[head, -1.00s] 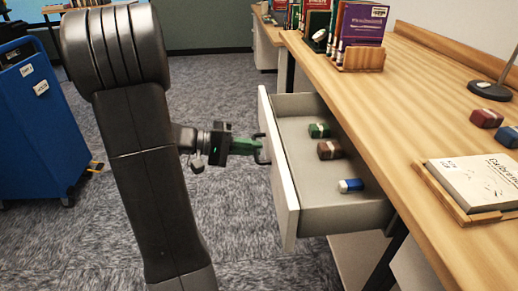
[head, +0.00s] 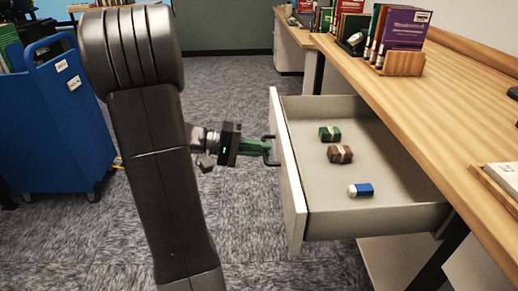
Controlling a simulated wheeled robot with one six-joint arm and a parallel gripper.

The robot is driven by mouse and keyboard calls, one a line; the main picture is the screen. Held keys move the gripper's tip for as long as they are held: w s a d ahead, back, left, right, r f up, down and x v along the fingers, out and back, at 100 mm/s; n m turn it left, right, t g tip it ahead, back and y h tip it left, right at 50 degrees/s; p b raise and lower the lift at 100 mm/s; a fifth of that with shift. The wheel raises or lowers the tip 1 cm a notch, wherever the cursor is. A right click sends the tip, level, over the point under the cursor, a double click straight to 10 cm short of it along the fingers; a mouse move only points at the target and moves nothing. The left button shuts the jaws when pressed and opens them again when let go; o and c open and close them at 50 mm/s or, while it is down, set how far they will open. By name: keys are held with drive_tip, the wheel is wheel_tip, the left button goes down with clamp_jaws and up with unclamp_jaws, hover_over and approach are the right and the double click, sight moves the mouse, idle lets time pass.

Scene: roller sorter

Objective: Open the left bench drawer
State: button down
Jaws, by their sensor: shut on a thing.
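The left bench drawer (head: 370,221) is pulled well out from under the wooden bench (head: 420,95) in the head view. Its pale front panel (head: 288,175) faces left and carries a dark bar handle (head: 267,138). My gripper (head: 266,150) is at the handle, its green fingers shut on it. Inside the drawer lie a green block (head: 330,133) with a pale band, a brown block (head: 340,154) with a pale band, and a blue and white block (head: 361,190). The fingertips are small in the picture and partly merge with the handle.
A blue cart (head: 55,125) stands on the carpet at the left. Books in a wooden holder (head: 401,63) stand on the bench, and a book on a wooden tray (head: 500,178) shows at the right edge. The carpet behind the gripper is clear.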

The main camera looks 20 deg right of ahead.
drive_tip(key=c, duration=1.5)
unclamp_jaws()
drive_tip(key=p+v, duration=0.3)
drive_tip(key=v, duration=1)
drive_tip(key=shift+w+a, duration=0.1)
drive_tip(key=shift+a, duration=0.3)
drive_tip(key=b+x, duration=0.3)
drive_tip(key=x, duration=1.1)
drive_tip(key=shift+r, duration=0.1)
